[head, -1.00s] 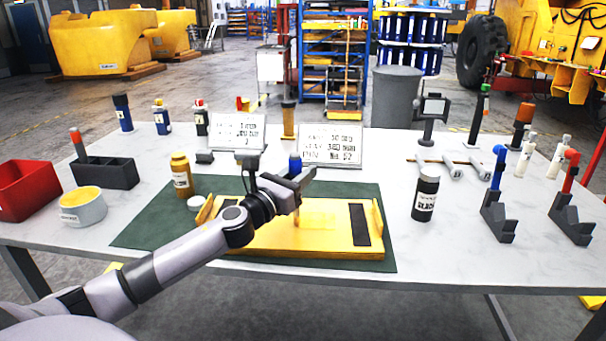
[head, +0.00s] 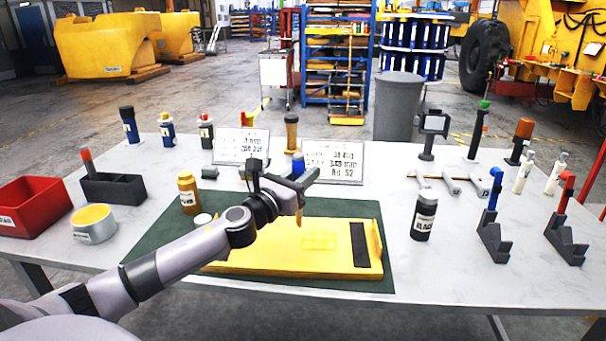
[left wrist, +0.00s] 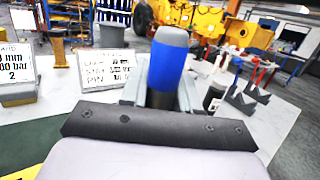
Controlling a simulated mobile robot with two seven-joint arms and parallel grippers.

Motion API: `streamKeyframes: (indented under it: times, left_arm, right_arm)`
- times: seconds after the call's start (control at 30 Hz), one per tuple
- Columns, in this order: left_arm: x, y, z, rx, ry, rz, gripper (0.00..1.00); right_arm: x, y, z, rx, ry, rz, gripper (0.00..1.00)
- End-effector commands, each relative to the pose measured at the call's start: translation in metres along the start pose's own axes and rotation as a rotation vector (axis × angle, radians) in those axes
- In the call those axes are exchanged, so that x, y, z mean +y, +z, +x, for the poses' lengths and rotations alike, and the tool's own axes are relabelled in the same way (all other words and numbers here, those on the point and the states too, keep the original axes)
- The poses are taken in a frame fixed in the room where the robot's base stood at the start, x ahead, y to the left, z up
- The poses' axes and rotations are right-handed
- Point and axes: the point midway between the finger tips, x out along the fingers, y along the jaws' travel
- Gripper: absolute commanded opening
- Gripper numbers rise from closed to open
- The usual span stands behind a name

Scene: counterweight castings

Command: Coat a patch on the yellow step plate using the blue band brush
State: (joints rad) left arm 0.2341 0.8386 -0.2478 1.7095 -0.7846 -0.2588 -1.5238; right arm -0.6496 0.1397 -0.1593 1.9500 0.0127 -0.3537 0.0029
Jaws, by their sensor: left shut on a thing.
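The yellow step plate (head: 345,262) lies on a green mat (head: 150,238) in the middle of the table. It has a black strip (head: 359,245) at its right and a faintly lined, lighter patch (head: 320,241) near its middle. My left gripper (head: 300,184) is shut on the blue band brush (head: 298,163), above the plate's back part. The brush is roughly upright, its tip pointing down near the patch's left side; I cannot tell whether it touches. My right gripper is not in view.
A yellow-brown bottle (head: 188,192) and white lid (head: 202,219) stand left of the plate, a black bottle (head: 424,215) right. Two sign plates (head: 333,160) stand behind. A paint tin (head: 94,224), red bin (head: 30,205) and dark stands (head: 492,238) are farther out.

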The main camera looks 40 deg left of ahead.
Motion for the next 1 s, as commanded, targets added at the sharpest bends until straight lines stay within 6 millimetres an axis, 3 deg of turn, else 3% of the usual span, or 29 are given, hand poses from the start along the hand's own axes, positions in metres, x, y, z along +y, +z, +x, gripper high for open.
streamKeyframes:
  times: [0.17, 0.37, 0.53, 1.0]
  left_arm:
    - [0.0, 0.003, 0.001, -0.001, 0.0, 0.001, 0.0]
    - [0.0, 0.02, 0.003, -0.001, -0.001, 0.002, 0.0]
    - [0.0, 0.029, 0.005, -0.001, 0.0, 0.003, 0.0]
    - [0.0, 0.029, 0.004, 0.0, 0.0, 0.0, 0.0]
  right_arm:
    - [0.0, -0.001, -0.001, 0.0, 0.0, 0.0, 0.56]
    - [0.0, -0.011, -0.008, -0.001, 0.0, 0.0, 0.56]
    - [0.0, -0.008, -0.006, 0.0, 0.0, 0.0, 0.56]
    - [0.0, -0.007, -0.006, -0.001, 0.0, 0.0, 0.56]
